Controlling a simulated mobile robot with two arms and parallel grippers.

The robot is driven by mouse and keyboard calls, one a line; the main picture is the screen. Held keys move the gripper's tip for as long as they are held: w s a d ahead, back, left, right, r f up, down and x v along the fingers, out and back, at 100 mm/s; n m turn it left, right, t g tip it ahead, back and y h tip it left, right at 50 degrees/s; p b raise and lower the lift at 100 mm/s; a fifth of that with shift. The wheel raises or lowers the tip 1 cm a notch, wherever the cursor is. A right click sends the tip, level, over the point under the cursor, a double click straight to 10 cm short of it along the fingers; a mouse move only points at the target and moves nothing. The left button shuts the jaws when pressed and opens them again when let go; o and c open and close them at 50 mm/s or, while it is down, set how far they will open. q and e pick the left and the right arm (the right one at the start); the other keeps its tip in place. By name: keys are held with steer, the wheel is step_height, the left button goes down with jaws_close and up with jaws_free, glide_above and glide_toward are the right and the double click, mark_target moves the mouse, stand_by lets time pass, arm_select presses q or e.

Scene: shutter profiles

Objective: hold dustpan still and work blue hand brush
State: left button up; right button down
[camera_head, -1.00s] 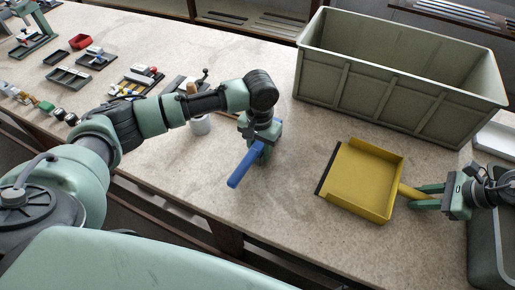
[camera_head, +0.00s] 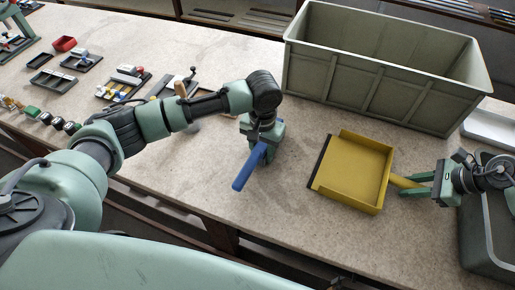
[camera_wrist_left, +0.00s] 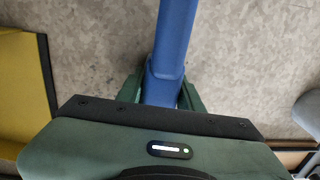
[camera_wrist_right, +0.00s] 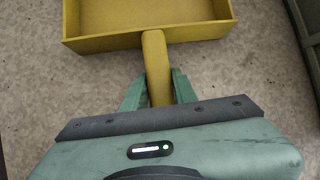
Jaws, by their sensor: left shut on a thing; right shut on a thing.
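A yellow dustpan (camera_head: 352,168) lies on the table with its dark lip facing left. My right gripper (camera_head: 420,186) is shut on its handle, which also shows between the fingers in the right wrist view (camera_wrist_right: 156,66). The blue hand brush (camera_head: 249,168) is left of the dustpan, apart from it. My left gripper (camera_head: 262,150) is shut on the brush, seen also in the left wrist view (camera_wrist_left: 172,50). The brush's bristles are hidden. A corner of the dustpan shows at the left of the left wrist view (camera_wrist_left: 20,85).
A large grey-green crate (camera_head: 375,88) stands behind the dustpan. A grey bin (camera_head: 480,235) is at the right, by my right arm. The table between brush and dustpan is clear.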

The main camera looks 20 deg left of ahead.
mark_target(300, 174)
arm_select(q)
steer(key=shift+d, duration=0.6)
steer(key=shift+s+d, duration=0.2)
steer(key=shift+d, duration=1.2)
steer(key=shift+d, duration=0.1)
steer(key=shift+s+d, duration=0.1)
steer(key=shift+d, duration=1.2)
steer(key=shift+s+d, duration=0.1)
steer(key=shift+d, duration=1.3)
steer(key=shift+d, duration=0.1)
steer(key=shift+s+d, duration=0.15)
steer(key=shift+d, duration=1.1)
